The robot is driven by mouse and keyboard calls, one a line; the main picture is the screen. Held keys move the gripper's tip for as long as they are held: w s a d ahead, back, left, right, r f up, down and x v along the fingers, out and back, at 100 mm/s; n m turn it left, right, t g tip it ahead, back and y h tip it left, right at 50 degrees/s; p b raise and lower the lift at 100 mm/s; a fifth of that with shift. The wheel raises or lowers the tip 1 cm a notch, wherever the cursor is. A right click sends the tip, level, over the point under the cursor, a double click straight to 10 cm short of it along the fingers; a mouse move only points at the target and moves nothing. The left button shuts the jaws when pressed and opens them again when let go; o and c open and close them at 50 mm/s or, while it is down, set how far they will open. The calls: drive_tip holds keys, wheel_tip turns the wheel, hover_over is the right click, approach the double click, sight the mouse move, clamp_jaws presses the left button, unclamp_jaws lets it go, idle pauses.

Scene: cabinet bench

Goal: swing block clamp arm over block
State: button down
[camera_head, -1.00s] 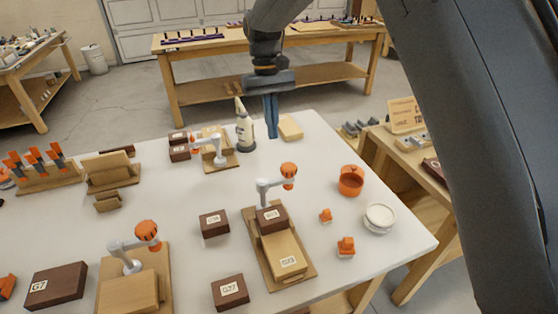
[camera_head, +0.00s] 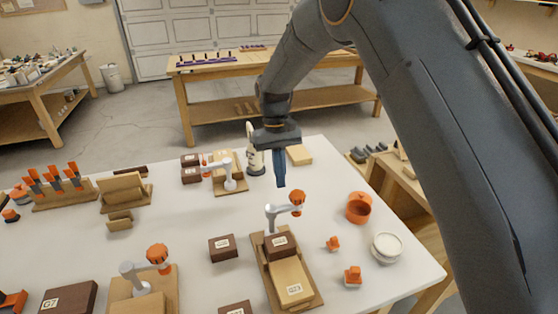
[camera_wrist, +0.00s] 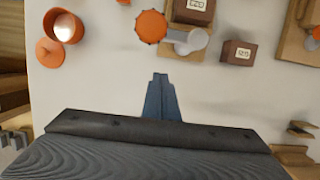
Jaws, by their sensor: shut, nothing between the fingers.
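The nearest block clamp has a grey post and arm (camera_head: 280,209) with an orange knob (camera_head: 297,198). Its arm points right, not across the dark labelled block (camera_head: 281,246) on its wooden board (camera_head: 312,287). In the wrist view the knob (camera_wrist: 151,26) lies left of the grey post (camera_wrist: 190,41), with the block (camera_wrist: 194,10) at the top edge. My gripper (camera_head: 281,184) is shut and empty, pointing down just behind the knob and apart from it. In the wrist view the blue fingers (camera_wrist: 160,79) show below the knob.
Two similar clamps stand front left (camera_head: 146,267) and at the back (camera_head: 228,175). A loose dark block (camera_head: 222,247) sits left of the board.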

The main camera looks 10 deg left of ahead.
sight(285, 208)
drive_tip(key=s+f+p, duration=0.1)
drive_tip(key=s+d+p, duration=0.1)
drive_tip(key=s+d+f+p, duration=0.1)
drive_tip(key=s, duration=0.1)
drive_tip(key=shift+d+f, duration=0.25)
drive_tip(key=shift+f, duration=0.05)
idle(0.5)
